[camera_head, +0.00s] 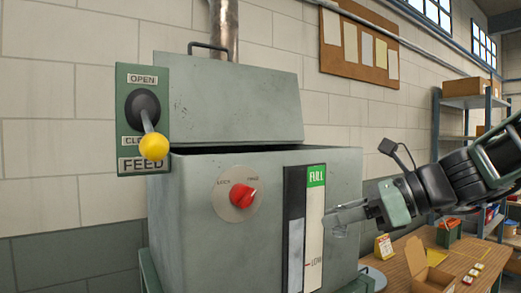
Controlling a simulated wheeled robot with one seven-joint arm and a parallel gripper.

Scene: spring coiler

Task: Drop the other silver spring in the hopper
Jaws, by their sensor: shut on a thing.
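The hopper (185,215) is a grey-green metal box in the middle of the view. Its lid (235,100) stands raised at the back, and a dark opening shows along the top; the inside is hidden. My gripper (337,222) is in front of the hopper's right front side, below the rim and right of the level gauge. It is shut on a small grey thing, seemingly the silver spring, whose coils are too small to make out. No other silver spring can be made out.
A FEED lever with a yellow knob (153,147) stands at the hopper's left, beside a red dial (243,195) on its front. The gauge (315,225) reads FULL to LOW. A wooden table (400,270) at lower right holds an open cardboard box (428,272).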

